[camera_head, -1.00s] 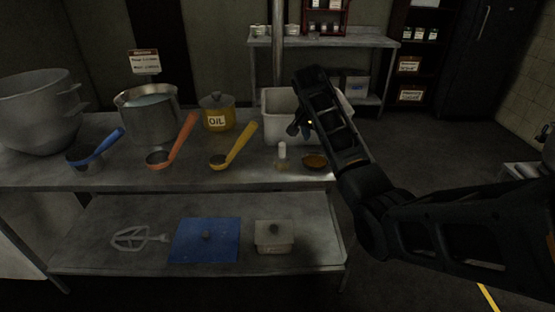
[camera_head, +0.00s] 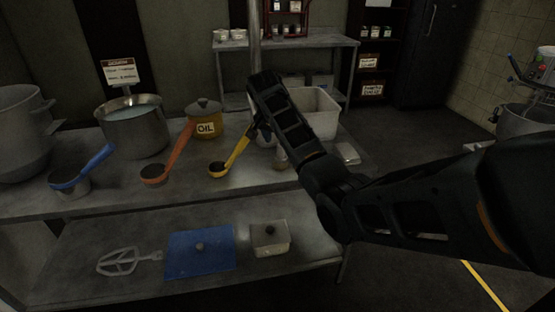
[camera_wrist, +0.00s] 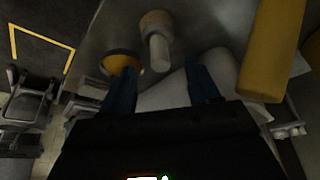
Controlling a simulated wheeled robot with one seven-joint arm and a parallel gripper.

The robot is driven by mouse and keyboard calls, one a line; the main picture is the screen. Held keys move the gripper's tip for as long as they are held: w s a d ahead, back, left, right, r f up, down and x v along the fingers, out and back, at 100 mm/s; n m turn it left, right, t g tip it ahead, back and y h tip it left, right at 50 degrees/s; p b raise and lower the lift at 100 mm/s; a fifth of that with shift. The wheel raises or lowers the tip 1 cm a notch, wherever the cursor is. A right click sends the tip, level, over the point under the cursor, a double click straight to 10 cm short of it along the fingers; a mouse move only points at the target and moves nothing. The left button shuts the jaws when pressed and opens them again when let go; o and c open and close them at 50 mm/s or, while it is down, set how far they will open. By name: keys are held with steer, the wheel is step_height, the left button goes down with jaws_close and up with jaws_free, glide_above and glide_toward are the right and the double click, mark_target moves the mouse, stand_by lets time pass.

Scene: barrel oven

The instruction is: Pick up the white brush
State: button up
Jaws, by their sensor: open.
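The white brush stands on the metal table with its pale handle up. In the head view only a small part of the white brush (camera_head: 280,160) shows beside my arm. In the wrist view the white brush (camera_wrist: 158,47) shows its white handle and tan base, ahead of the fingers and roughly between them. My gripper (camera_wrist: 161,88) is open with nothing between its two bluish fingers, and apart from the brush. In the head view my arm hides much of the gripper and the area around the brush.
An amber bowl (camera_wrist: 121,63) stands close beside the brush. A yellow ladle (camera_head: 230,158) is on the other side, with orange (camera_head: 167,158) and blue (camera_head: 80,170) ladles farther left. An oil pot (camera_head: 204,120) and a white bin (camera_head: 318,112) stand behind. A lower shelf (camera_head: 75,285) holds several items.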

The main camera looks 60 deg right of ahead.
mark_target(281, 155)
steer(key=shift+p+x, duration=0.3)
steer(key=shift+x, duration=2.5)
steer(key=shift+d+r, duration=0.1)
steer(key=shift+c, duration=0.4)
jaws_close()
